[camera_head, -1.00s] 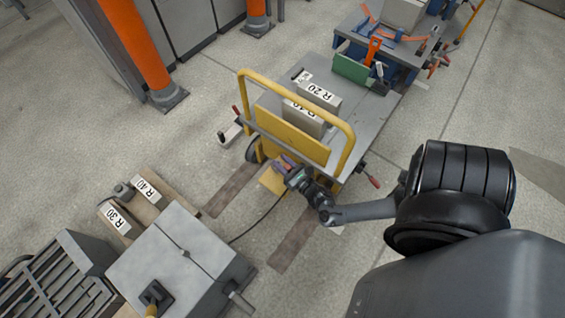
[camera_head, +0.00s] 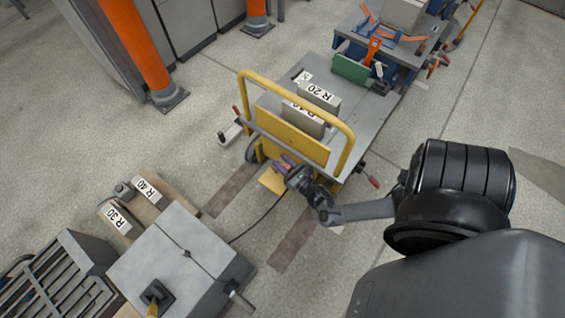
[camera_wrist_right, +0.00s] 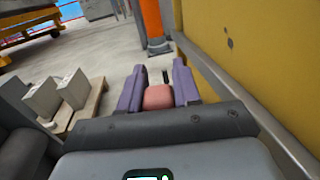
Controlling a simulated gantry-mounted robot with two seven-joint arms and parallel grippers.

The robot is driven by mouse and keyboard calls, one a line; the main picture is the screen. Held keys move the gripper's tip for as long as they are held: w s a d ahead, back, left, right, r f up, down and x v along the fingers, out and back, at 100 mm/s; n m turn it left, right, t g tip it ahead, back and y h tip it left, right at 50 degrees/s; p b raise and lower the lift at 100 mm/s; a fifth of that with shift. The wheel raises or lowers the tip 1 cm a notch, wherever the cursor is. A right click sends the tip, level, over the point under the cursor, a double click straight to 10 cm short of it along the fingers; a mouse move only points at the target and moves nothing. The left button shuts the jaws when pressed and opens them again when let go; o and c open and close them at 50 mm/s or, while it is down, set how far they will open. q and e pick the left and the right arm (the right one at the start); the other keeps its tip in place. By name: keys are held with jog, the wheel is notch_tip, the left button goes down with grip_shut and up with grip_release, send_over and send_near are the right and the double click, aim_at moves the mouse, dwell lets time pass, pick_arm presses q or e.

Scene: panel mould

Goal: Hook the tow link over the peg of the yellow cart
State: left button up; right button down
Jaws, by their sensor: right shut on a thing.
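The yellow cart (camera_head: 292,136) stands mid-picture in the head view, with a yellow push bar and upright panel; its panel fills the right of the wrist view (camera_wrist_right: 235,45). My right gripper (camera_head: 285,164) is low at the near side of this panel. In the wrist view its purple fingers (camera_wrist_right: 158,92) are shut on a rounded reddish piece (camera_wrist_right: 158,97). A thin dark upright piece shows just beyond it. I cannot tell whether the reddish piece belongs to the tow link. The peg and any contact with it cannot be made out. My left gripper is not in view.
A small yellow plate (camera_head: 270,181) lies low beside the gripper. A dark cable (camera_head: 258,222) runs to a grey box (camera_head: 165,262). Labelled blocks (camera_head: 147,190) rest on a wooden board at left. An orange post (camera_head: 136,45) stands behind. Floor between is mostly clear.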

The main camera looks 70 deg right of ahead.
dwell(0.3)
dwell(0.5)
jog(key=shift+p, duration=0.45)
jog(key=shift+f, duration=0.15)
jog(key=shift+f+b, duration=0.8)
jog(key=shift+f, duration=0.05)
jog(key=shift+f+b, duration=0.7)
jog(key=shift+f, duration=0.1)
jog(key=shift+f+b, duration=0.8)
jog(key=shift+f, duration=0.2)
jog(key=c, duration=0.7)
grip_release()
